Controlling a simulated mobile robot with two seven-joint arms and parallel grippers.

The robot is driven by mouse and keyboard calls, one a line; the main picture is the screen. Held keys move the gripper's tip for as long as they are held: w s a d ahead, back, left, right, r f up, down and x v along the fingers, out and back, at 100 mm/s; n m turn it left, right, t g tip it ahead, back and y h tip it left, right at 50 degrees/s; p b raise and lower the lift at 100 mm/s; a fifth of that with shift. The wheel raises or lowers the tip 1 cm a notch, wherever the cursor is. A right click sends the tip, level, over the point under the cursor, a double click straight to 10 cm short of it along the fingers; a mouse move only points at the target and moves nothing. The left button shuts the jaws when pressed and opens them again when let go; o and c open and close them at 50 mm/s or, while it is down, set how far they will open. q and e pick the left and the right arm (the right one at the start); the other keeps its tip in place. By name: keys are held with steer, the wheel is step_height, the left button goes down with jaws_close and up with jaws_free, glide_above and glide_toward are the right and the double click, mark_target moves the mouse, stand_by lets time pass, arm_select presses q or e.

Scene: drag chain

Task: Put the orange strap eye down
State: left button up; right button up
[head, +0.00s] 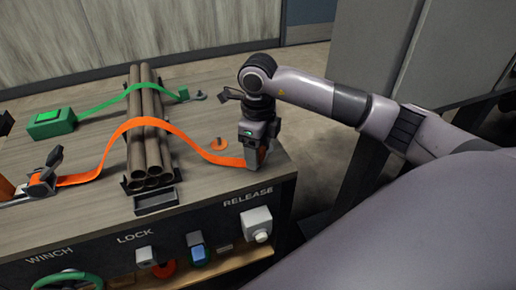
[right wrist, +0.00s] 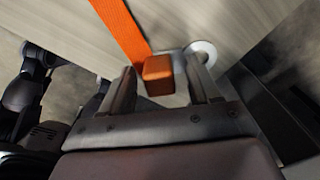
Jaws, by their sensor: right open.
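The orange strap (head: 184,132) arches over a bundle of brown pipes and runs down to the right end of the table. Its end piece, an orange block-like eye (right wrist: 158,75), lies between the fingers of my right gripper (head: 254,160) in the right wrist view. The fingers stand apart on both sides of it, and the gripper (right wrist: 165,85) is open. The gripper points down close to the tabletop near the right edge. I cannot tell whether the eye touches the surface. My left gripper does not show.
An orange peg (head: 219,145) stands left of the gripper. The pipes (head: 136,140) sit in a dark cradle. A green strap (head: 108,100) runs behind from a green box (head: 50,122). A ratchet (head: 44,178) is at left. A white ring (right wrist: 203,52) lies beside the eye.

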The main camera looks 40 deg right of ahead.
step_height(320, 180, up, 12)
steer(key=shift+r, duration=0.15)
stand_by(0.7)
